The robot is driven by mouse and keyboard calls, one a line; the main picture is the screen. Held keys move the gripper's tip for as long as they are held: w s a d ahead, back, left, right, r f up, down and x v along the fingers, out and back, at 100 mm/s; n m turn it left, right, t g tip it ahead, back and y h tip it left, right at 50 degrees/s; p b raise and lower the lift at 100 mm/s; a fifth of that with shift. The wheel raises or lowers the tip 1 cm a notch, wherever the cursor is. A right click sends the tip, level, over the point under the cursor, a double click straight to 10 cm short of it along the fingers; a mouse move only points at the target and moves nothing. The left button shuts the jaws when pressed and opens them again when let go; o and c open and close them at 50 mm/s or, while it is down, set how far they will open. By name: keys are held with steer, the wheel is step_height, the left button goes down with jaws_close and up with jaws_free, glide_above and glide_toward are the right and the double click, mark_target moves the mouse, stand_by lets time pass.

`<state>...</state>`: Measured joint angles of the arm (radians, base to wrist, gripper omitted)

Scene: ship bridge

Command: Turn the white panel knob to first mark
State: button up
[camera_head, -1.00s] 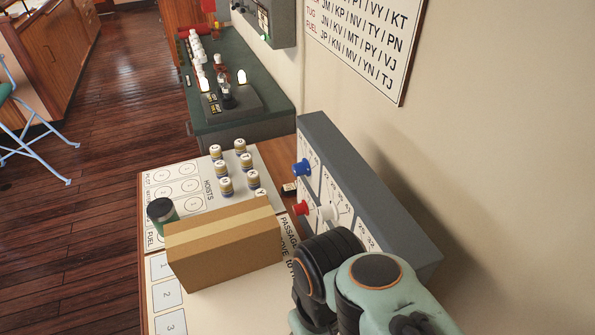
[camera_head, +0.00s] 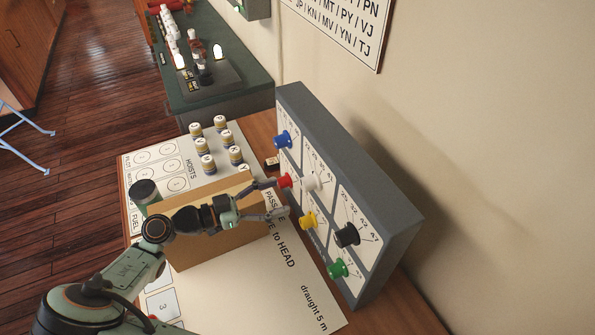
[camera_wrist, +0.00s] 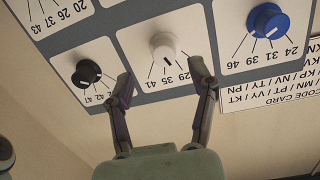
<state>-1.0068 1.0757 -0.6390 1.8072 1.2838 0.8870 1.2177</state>
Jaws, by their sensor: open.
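The white knob (camera_head: 311,181) is on the face of the grey panel (camera_head: 400,232), to the right of the red knob (camera_head: 285,180). In the wrist view the white knob (camera_wrist: 163,46) has a short black pointer line toward its lower edge, with printed lines and numbers such as 29, 35 and 41 below. My gripper (camera_head: 279,198) is open and empty, its fingers toward the panel. In the wrist view my gripper (camera_wrist: 162,80) has one fingertip on each side just below the knob; whether either touches the panel cannot be told.
Blue (camera_head: 283,139), yellow (camera_head: 308,221), black (camera_head: 346,235) and green (camera_head: 338,269) knobs share the panel. A cardboard box (camera_head: 205,245) stands under my arm on the table. Several small capped cylinders (camera_head: 207,163) and a dark-lidded jar (camera_head: 146,194) stand behind it.

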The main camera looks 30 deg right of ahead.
mark_target(302, 185)
steer(key=shift+w+r+m+h, duration=0.15)
steer(key=shift+r+m+h, duration=0.1)
steer(key=shift+m+h, duration=0.05)
steer(key=d, duration=0.6)
steer(key=shift+d, duration=0.1)
jaws_close()
